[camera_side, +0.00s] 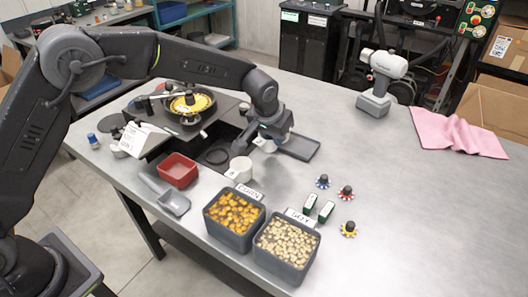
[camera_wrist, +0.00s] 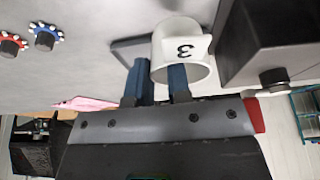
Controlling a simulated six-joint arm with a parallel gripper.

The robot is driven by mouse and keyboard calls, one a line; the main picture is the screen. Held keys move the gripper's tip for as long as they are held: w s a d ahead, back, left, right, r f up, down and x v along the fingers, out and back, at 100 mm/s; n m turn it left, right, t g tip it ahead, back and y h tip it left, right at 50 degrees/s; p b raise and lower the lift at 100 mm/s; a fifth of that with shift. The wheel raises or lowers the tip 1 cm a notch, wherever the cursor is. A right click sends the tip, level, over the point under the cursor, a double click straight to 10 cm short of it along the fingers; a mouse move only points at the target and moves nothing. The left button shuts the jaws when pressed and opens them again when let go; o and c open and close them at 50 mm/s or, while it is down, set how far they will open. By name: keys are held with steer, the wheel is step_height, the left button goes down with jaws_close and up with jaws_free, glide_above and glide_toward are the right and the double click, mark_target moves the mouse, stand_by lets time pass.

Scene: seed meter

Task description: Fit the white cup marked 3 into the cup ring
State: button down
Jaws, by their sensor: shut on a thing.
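The white cup marked 3 (camera_wrist: 184,44) is in the wrist view, its number upside down. My gripper (camera_wrist: 158,84) is shut on its wall, with one blue finger at the cup's open mouth and the other outside its left side. In the side view my gripper (camera_side: 275,138) is low above the table, and part of the white cup (camera_side: 265,144) shows beside it.
Another white cup (camera_side: 239,169) stands in front of the ring. A dark tray (camera_side: 302,148) lies right of my gripper. The seed meter (camera_side: 190,103) is behind left. A red bin (camera_side: 177,171), corn bin (camera_side: 229,236) and soy bin (camera_side: 287,264) are in front.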

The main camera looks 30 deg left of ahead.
mark_target(273, 149)
steer(key=shift+r, duration=0.1)
step_height(273, 149, up, 10)
steer(key=s+a+n, duration=0.1)
steer(key=s+a, duration=0.6)
steer(key=a, duration=0.5)
steer(key=shift+s+d+f, duration=0.1)
steer(key=shift+d+f, duration=0.05)
steer(key=shift+f, duration=2.7)
steer(key=shift+s+d+f, duration=0.1)
steer(key=shift+f, duration=2.7)
steer(key=shift+f, duration=0.35)
steer(key=shift+f, duration=0.3)
steer(key=shift+a+f, duration=0.1)
steer(key=shift+f, duration=0.4)
steer(key=c, duration=1)
jaws_free()
